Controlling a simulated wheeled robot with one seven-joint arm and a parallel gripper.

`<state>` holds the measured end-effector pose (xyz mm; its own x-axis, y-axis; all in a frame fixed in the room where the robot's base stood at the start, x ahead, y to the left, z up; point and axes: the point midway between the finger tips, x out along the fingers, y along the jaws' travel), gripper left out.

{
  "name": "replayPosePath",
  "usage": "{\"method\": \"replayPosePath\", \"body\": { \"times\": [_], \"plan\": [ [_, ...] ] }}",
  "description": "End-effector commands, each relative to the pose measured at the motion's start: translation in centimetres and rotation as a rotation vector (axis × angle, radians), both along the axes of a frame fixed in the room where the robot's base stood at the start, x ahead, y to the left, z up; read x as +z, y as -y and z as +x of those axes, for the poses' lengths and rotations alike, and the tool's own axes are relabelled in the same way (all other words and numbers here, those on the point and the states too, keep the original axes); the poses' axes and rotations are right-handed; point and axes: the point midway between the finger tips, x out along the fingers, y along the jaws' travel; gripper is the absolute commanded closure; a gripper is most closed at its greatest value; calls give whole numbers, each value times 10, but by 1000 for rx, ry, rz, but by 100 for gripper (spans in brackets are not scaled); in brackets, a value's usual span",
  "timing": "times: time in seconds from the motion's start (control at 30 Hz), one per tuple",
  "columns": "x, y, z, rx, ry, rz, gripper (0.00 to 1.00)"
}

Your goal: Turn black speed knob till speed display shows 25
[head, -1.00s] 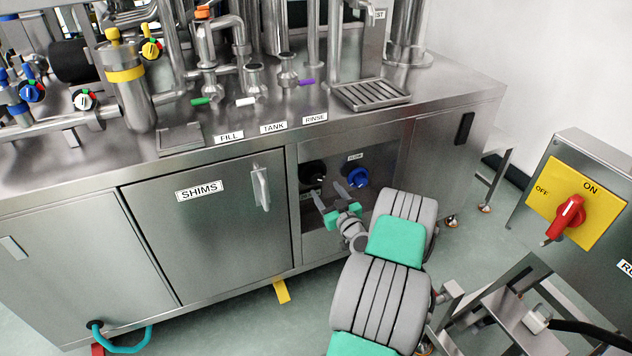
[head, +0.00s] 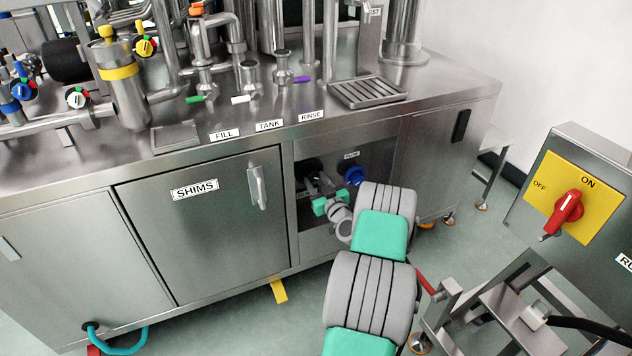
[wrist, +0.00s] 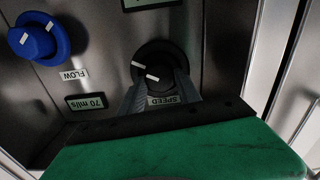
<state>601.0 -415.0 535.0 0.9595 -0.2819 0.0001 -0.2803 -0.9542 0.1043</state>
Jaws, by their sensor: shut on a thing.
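The black speed knob (wrist: 160,58) with white marks shows in the wrist view above the SPEED label (wrist: 174,99). My gripper (wrist: 156,82) has its grey fingers on both sides of the knob and is shut on it. In the head view my gripper (head: 318,188) reaches into the panel recess, at the black knob (head: 310,168). No speed reading can be made out; my green gripper body covers the area below the SPEED label in the wrist view. A dark display (wrist: 150,3) is cut off at the top edge.
The blue flow knob (wrist: 38,38) sits beside the black knob, with a display (wrist: 86,101) appearing to read 70 ml/s. Metal recess walls stand close on both sides.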

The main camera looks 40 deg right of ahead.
Motion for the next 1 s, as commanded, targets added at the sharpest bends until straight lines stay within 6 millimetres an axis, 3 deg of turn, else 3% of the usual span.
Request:
{"method": "replayPosePath", "body": {
  "times": [0.33, 0.67, 1.0],
  "plan": [
    [0, 0, 0, 0, 0, 0, 100],
    [-1, 0, 0, 0, 10, 34, 100],
    [-2, 0, 0, -1, 68, 230, 100]
  ]
}}
